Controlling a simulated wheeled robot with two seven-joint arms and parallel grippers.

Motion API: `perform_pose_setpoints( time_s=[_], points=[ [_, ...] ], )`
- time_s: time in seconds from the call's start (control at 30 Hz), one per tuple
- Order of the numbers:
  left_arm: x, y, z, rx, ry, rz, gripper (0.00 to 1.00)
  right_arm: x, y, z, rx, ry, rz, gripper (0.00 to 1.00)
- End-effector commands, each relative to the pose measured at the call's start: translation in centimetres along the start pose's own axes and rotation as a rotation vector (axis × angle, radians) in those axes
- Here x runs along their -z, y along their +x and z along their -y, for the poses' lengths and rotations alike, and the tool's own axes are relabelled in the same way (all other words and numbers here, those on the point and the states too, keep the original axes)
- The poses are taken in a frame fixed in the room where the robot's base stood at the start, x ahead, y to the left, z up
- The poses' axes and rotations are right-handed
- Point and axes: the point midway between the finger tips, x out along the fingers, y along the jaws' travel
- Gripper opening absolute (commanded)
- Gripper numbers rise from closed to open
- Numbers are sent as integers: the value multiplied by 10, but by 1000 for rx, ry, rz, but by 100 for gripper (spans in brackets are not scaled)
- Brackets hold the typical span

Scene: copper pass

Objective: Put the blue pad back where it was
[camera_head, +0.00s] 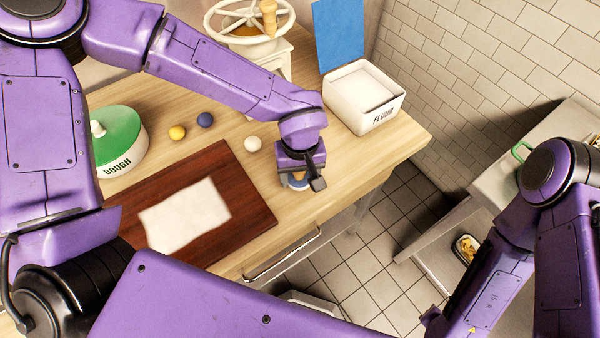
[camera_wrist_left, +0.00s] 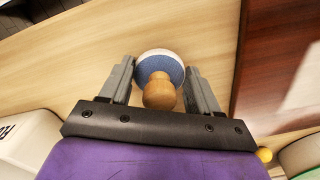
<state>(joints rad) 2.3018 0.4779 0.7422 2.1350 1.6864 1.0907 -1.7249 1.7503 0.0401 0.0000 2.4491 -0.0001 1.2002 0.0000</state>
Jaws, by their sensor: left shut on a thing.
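The blue pad (camera_wrist_left: 160,66) is a round disc with a pale rim and a wooden knob (camera_wrist_left: 159,93). In the head view the blue pad (camera_head: 297,185) is mostly hidden under my left gripper (camera_head: 303,181). My left gripper (camera_wrist_left: 160,72) is shut on the pad, with one finger on each side of the knob. It is over the wooden counter near the front edge, right of the dark board. I cannot tell whether the pad touches the counter. My right arm (camera_head: 495,285) is at the right; its gripper is not in view.
The dark red board (camera_head: 245,170) bears a white sheet (camera_head: 186,215). A white flour box (camera_head: 362,98) with a raised blue lid stands at the back right. A white ball (camera_head: 253,143), yellow ball (camera_head: 178,132), blue ball (camera_head: 205,119) and green-lidded dough pot (camera_head: 120,145) are behind the board.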

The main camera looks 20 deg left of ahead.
Motion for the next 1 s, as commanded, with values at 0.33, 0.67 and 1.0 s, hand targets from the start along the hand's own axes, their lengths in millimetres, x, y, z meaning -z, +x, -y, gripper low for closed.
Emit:
perform_pose_setpoints(
  time_s=[0.33,0.67,1.0],
  points=[
    [0,8,-1,-1,-1,2,38,0,0,0,-1,-1,1,43],
    [0,8,-1,-1,-1,1,87,0,0,0,-1,-1,1,43],
    [1,-38,-2,-6,-4,-2,87,0,-1,0,-1,-1,1,43]
  ],
)
